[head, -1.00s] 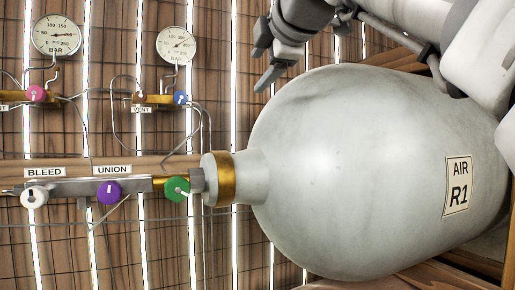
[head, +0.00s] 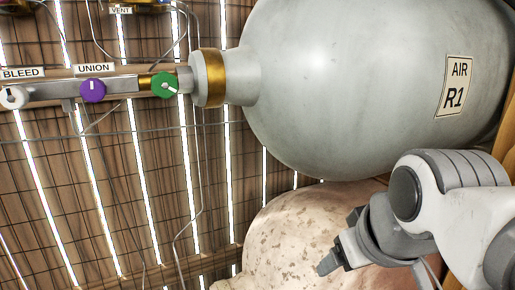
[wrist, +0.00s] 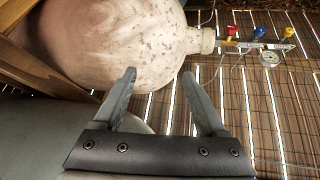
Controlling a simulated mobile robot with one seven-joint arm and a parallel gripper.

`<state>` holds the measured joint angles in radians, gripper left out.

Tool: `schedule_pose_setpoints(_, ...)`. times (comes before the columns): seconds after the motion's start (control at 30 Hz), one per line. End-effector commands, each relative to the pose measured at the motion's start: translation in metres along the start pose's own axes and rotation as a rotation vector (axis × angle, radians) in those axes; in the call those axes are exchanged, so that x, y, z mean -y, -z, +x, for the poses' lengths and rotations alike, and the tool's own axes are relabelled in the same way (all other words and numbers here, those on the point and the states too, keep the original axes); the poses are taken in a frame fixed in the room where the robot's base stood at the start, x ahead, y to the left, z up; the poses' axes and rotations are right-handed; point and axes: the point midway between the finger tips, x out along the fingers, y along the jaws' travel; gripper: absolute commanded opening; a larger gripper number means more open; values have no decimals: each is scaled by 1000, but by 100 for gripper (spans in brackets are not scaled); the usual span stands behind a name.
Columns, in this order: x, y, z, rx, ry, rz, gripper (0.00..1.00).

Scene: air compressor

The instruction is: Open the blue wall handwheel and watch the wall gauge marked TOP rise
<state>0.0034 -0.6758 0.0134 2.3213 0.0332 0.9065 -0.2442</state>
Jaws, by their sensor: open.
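A small blue handwheel (wrist: 288,32) shows in the wrist view at the far upper right, on a fitting beside a yellow and a red one. A round white gauge (wrist: 268,58) is just below it; its marking and needle are too small to read. I cannot tell if these are the task's handwheel and gauge. No blue handwheel or gauge face shows in the head view now. My gripper (head: 340,250) is open and empty in front of the spotted tank, well apart from the handwheel. Its two fingers (wrist: 159,85) show spread in the wrist view.
A grey tank labelled AIR R1 (head: 330,85) lies above a spotted beige tank (head: 290,225), also in the wrist view (wrist: 110,40). White (head: 13,98), purple (head: 93,90) and green (head: 165,86) knobs sit on a pipe at left. Thin pipes run down the slatted wall.

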Motion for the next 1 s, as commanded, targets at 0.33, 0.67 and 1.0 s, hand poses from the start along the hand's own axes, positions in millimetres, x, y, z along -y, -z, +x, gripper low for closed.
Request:
schedule_pose_setpoints(0.33, 8, -74, 33, 101, -12, 237, 74)
schedule_pose_setpoints(0.67, 7, -73, 33, 101, -12, 236, 74)
schedule_pose_setpoints(1.0, 7, -72, 33, 101, -12, 235, 74)
